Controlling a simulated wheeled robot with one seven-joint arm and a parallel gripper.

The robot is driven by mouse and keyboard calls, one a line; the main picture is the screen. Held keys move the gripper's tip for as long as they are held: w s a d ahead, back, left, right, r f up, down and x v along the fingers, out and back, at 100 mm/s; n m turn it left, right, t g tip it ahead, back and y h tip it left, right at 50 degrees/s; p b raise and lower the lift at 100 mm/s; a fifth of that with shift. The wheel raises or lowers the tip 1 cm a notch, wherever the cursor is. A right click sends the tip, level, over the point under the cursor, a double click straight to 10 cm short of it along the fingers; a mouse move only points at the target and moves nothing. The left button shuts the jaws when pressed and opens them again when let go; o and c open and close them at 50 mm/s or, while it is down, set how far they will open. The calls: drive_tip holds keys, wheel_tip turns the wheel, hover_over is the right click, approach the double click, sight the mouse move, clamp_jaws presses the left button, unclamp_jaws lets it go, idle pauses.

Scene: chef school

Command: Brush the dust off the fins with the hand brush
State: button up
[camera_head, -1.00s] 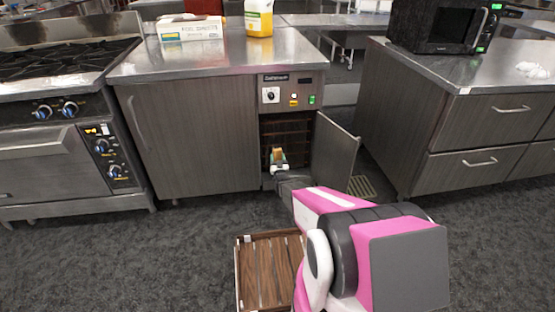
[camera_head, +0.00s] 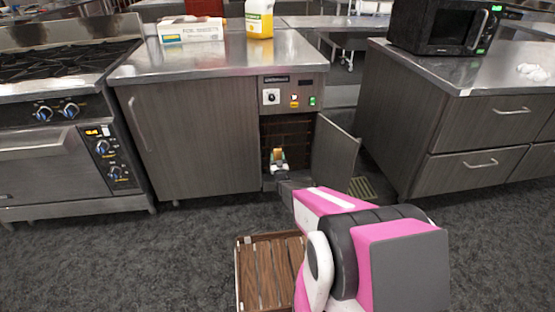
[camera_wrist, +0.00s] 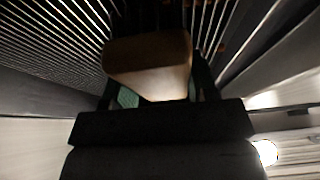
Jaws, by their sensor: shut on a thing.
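My gripper (camera_head: 277,164) is at the open lower bay of the steel-topped counter unit, shut on the hand brush (camera_head: 277,154). In the wrist view the brush (camera_wrist: 148,60) shows as a tan wooden block between the fingers, with green finger pads at its sides. Its bristles are hidden. Rows of thin metal fins (camera_wrist: 50,35) run on both sides of it in the wrist view. In the head view the bay's inside (camera_head: 298,130) is dark and reddish brown. I cannot tell whether the bristles touch the fins.
The bay's door (camera_head: 334,155) stands open to the right. A slatted wooden crate (camera_head: 268,275) is on the floor in front, beside my arm. A range (camera_head: 60,150) stands left, and a drawer cabinet (camera_head: 480,140) right. A box (camera_head: 190,30) and yellow jug (camera_head: 259,18) are on the counter.

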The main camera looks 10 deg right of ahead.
sight(287, 148)
drive_tip(key=shift+d, duration=0.1)
drive_tip(key=shift+w+d, duration=0.1)
drive_tip(key=shift+d, duration=6.05)
drive_tip(key=shift+r, duration=1)
drive_tip(key=shift+w+a, duration=0.1)
drive_tip(key=shift+a, duration=3.2)
drive_tip(key=shift+c, duration=0.3)
